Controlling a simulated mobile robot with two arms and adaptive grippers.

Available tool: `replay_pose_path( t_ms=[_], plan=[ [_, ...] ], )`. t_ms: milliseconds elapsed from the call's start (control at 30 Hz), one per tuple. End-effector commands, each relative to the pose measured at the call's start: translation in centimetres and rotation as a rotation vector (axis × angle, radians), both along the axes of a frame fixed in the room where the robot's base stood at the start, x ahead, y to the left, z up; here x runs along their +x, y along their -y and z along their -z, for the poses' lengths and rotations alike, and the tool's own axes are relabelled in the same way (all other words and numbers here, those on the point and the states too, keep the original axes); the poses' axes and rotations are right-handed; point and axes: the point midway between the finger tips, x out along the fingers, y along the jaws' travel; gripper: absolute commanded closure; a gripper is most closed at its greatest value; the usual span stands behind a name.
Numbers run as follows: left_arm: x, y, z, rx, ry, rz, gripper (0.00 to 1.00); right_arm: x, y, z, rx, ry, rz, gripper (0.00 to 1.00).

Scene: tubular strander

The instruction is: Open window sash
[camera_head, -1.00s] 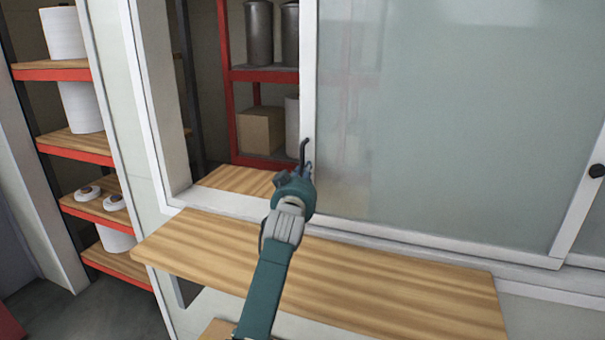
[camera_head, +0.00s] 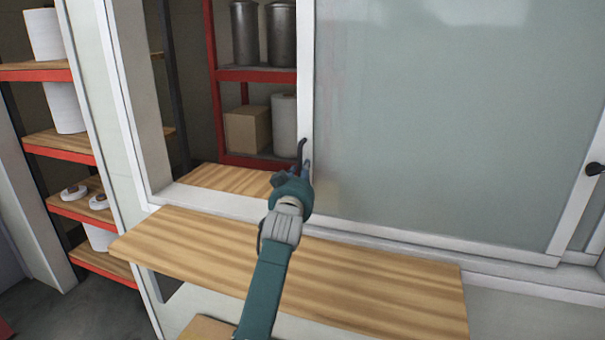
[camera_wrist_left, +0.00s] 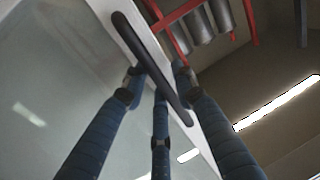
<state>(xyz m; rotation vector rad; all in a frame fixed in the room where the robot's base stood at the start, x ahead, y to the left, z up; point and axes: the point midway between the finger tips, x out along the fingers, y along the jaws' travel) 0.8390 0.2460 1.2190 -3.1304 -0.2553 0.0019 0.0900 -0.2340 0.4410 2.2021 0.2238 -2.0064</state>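The sliding sash (camera_head: 440,120) is a pale glass pane in a white frame. Its left edge stands near mid-picture in the head view, leaving an opening at the left. A dark bar handle (camera_head: 301,152) is on that left edge. My left gripper (camera_head: 303,176) is at the handle. In the left wrist view the handle (camera_wrist_left: 148,62) runs diagonally between the blue fingers of the left gripper (camera_wrist_left: 157,80). The outer fingertips stand apart on either side of it, with gaps; firm contact cannot be told. My right gripper is not in view.
A wooden counter board (camera_head: 300,280) lies below the window. Through the opening, a red shelf (camera_head: 250,75) holds metal canisters (camera_head: 265,35) and a cardboard box (camera_head: 246,130). A second dark handle (camera_head: 594,169) is at the right. Shelving with white rolls (camera_head: 43,35) stands at the left.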

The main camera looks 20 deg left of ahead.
Motion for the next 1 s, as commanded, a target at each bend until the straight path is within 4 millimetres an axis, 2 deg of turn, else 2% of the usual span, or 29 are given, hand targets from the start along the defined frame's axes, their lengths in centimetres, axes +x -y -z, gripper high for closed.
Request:
replay_pose_path(
  t_ms=[300, 467, 1000],
  plan=[
    [-0.1, 0.0, 0.0, 0.0, 0.001, 0.0, 0.65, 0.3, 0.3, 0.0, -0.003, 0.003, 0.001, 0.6],
    [-1.1, 0.2, 0.1, 0.0, 0.001, 0.0, 0.65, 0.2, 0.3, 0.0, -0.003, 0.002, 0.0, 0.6],
    [-10.2, 1.6, 0.1, -0.001, 0.0, 0.0, 0.65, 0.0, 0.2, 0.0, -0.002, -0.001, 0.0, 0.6]
  ],
)
